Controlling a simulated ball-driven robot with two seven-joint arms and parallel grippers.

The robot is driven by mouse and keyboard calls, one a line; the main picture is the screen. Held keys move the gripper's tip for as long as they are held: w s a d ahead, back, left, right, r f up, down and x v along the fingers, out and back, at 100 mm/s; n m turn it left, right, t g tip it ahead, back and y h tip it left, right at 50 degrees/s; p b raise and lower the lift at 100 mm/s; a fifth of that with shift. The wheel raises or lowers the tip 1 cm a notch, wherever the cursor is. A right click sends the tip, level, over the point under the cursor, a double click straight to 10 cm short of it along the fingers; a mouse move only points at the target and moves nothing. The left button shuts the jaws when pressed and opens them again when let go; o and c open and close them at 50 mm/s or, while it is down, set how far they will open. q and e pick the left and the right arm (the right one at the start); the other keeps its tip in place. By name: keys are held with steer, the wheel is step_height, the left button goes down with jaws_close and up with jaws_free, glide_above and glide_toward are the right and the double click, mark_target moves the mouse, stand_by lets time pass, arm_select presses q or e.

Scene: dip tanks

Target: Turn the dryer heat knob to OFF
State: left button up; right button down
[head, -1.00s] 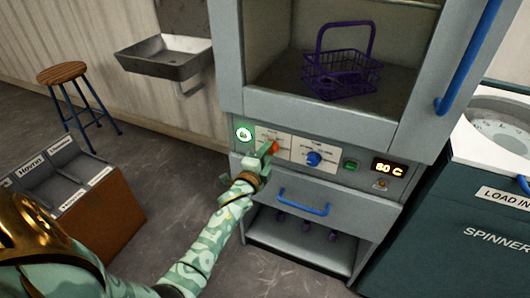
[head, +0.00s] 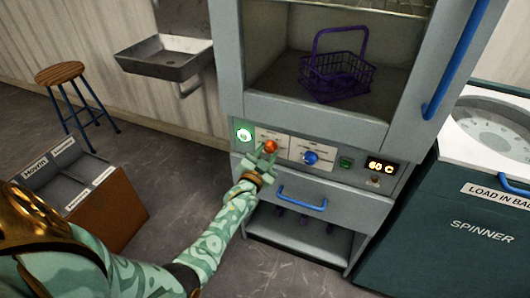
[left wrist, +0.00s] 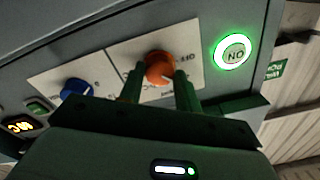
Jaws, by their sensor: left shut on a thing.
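The dryer (head: 315,120) is a tall grey cabinet with a control strip below its window. The orange knob (head: 271,146) sits on the left white plate of the strip; it also shows in the left wrist view (left wrist: 158,68), with an OFF label on the plate beside it. My left gripper (head: 265,155) is at this knob, one finger on each side, shut on it. The blue knob (head: 311,158) is to its right. A display (head: 380,166) seems to read 60 C. A green-ringed ON button (left wrist: 233,53) glows. My right gripper is out of view.
Below the strip is a drawer front with a blue handle (head: 302,199). A purple basket (head: 337,75) stands behind the window. A spinner (head: 450,220) stands close on the right. A sink (head: 165,62), stool (head: 62,75) and brown bin (head: 120,205) are left, with open floor between.

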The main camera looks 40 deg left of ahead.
arm_select(q)
steer(key=n+p, duration=0.1)
steer(key=n, duration=0.3)
steer(key=shift+n, duration=0.3)
steer(key=n+p, duration=0.1)
steer(key=n, duration=0.2)
steer(key=shift+d+f+n, duration=0.1)
steer(key=shift+n, duration=0.3)
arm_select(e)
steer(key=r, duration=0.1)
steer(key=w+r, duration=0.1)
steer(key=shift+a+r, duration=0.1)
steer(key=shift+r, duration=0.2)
arm_select(q)
steer(key=shift+n+p, duration=0.3)
steer(key=shift+n, duration=0.1)
steer(key=o, duration=1)
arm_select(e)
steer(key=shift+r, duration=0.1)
